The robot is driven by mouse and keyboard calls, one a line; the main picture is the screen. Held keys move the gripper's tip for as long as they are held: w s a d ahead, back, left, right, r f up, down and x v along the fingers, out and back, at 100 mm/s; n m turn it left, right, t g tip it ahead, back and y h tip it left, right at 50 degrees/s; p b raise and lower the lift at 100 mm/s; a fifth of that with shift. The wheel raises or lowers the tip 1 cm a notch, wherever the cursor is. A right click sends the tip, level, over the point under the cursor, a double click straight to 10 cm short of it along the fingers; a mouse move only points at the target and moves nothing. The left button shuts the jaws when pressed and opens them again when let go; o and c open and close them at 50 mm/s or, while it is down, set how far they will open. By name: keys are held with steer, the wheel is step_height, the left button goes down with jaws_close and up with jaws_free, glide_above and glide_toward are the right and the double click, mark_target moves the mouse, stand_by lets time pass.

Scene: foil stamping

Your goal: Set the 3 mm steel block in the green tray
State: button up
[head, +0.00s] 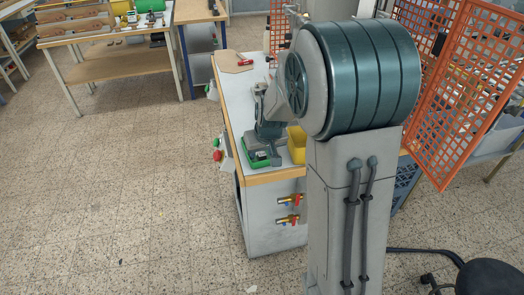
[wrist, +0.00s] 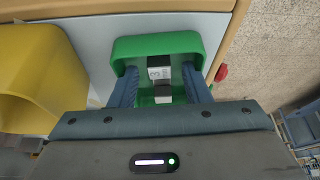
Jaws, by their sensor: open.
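The green tray (wrist: 196,46) lies under my gripper in the wrist view. It also shows in the head view (head: 250,164), at the near end of the bench, partly hidden by my gripper. The steel block (wrist: 155,73), with a white label marked 3, is inside the tray. My gripper (wrist: 160,69) is open, with one finger on each side of the block. A gap shows between each finger and the block. Whether the block rests fully on the tray floor is hard to tell.
A yellow bin (wrist: 35,72) stands beside the tray; it also shows in the head view (head: 296,142), partly hidden behind my arm. A red object (head: 244,62) lies at the far end of the bench. Red and green buttons (head: 217,148) are on the bench's left side.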

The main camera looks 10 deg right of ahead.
steer(key=v, duration=1.1)
steer(key=s+g, duration=0.1)
steer(key=s, duration=1.9)
steer(key=shift+s+a+f+m+b, duration=0.3)
steer(key=shift+s+m+b, duration=0.05)
steer(key=shift+m+b, duration=0.05)
steer(key=shift+r, duration=0.1)
